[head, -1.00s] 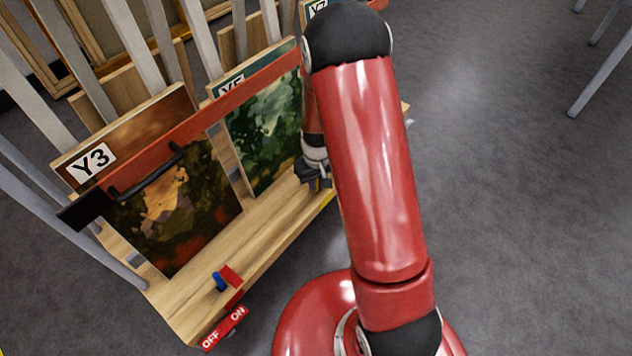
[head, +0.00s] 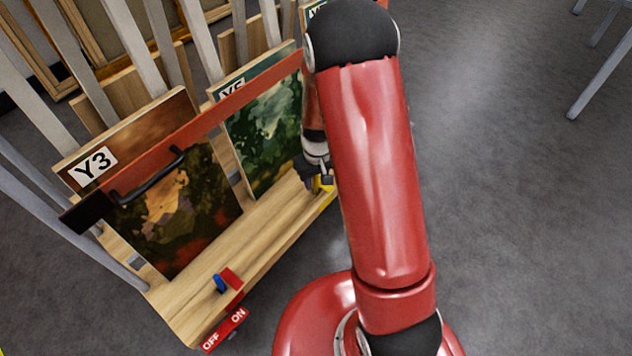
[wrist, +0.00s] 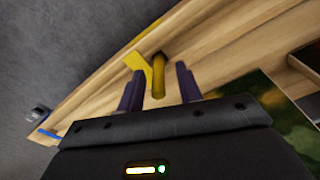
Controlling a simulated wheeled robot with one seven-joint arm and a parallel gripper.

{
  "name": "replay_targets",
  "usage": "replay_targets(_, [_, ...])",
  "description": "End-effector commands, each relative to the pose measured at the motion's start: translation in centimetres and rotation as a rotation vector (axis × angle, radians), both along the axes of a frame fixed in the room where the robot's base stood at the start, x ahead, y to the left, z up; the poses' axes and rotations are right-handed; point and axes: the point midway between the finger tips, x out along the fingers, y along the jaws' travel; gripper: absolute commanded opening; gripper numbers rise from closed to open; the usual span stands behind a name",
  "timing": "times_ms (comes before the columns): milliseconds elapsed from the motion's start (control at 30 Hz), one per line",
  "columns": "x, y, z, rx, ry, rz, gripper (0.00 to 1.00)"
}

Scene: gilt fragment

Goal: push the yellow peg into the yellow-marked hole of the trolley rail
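The yellow peg (wrist: 158,75) shows in the wrist view between the two purple fingers of my gripper (wrist: 159,80), with a gap visible on either side. My gripper is open and not closed on it. A flat yellow marking (wrist: 137,62) lies just left of the peg, by the edge of the wooden trolley deck (wrist: 215,62). The hole itself and the peg's far end cannot be made out. In the head view my gripper (head: 318,178) is low at the deck's right part, beside a yellow patch (head: 327,184), partly hidden by my arm.
Paintings labelled Y3 (head: 170,205) and Y5 (head: 262,130) stand upright on the trolley behind a red bar (head: 222,113) with a black handle (head: 150,180). A blue-and-red switch (head: 226,280) sits at the near deck end.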

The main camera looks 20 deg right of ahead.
Motion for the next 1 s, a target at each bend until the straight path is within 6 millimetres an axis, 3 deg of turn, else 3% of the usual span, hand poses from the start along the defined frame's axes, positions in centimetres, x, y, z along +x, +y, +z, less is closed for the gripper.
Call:
replay_targets(100, [0.0, 0.0, 3.2, 0.000, -0.004, 0.000, 0.35])
replay_targets(300, [-0.2, -0.1, 7.2, -0.001, -0.004, 0.000, 0.35])
replay_targets(567, [-0.4, -0.1, 9.9, 0.001, -0.007, -0.003, 0.35])
replay_targets(667, [-1.0, 0.0, 12.1, 0.008, -0.029, -0.013, 0.35])
replay_targets(833, [-3.9, 0.2, 19.1, 0.031, -0.120, -0.057, 0.35])
replay_targets(1000, [-9.0, 0.3, 25.7, 0.049, -0.222, -0.109, 0.35])
